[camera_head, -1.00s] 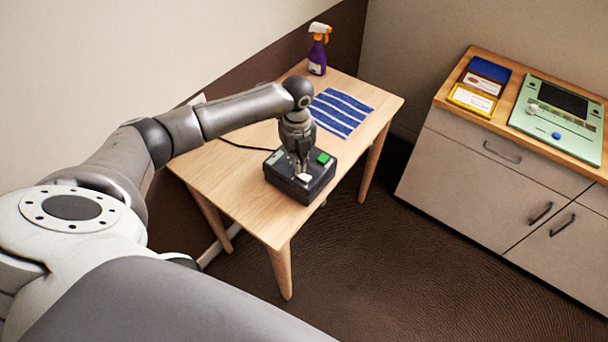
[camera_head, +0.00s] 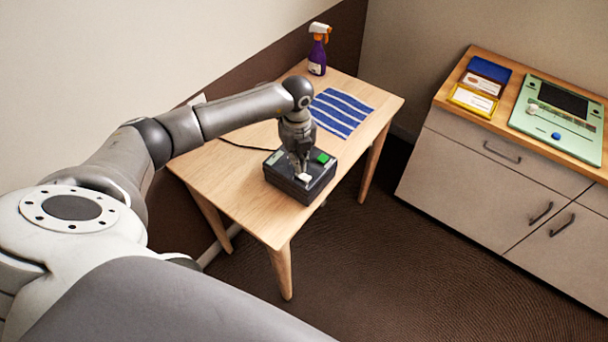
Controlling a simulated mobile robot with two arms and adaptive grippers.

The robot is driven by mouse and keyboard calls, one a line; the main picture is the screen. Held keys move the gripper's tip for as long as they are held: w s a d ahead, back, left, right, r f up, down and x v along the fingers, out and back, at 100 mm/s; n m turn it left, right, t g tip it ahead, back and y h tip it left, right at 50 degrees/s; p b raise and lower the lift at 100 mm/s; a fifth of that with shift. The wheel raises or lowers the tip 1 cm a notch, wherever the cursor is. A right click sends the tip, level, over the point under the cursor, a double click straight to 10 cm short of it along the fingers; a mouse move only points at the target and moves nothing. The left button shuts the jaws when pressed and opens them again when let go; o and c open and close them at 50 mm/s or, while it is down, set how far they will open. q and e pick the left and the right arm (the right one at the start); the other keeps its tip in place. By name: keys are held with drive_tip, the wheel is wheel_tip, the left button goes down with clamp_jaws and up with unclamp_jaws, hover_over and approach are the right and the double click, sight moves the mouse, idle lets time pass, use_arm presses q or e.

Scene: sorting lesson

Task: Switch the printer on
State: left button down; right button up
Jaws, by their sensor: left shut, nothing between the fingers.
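A small black box, which looks like the printer (camera_head: 283,188), sits on the wooden table. Its top carries a green button (camera_head: 322,158) at the right, a pale panel at the left and a white key or tab (camera_head: 304,177) near the front. My left gripper (camera_head: 302,172) points down over the top of the box, shut and empty. Its tips are right by the white piece, left of the green button. I cannot tell whether they touch it. The gripper hides the middle of the box top. My right gripper is not in view.
The wooden table (camera_head: 225,185) also holds a blue-striped cloth (camera_head: 341,112) and a purple spray bottle (camera_head: 318,54). A dark cable runs from the box toward the wall. A cabinet (camera_head: 470,165) at the right bears a green device (camera_head: 575,130) and blue and yellow trays.

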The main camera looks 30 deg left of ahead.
use_arm(q)
drive_tip(key=shift+f+b, duration=0.9)
drive_tip(key=shift+f, duration=0.3)
drive_tip(key=shift+r, duration=0.1)
wheel_tip(320, 180, up, 8)
drive_tip(key=p, duration=0.6)
idle(0.3)
idle(0.3)
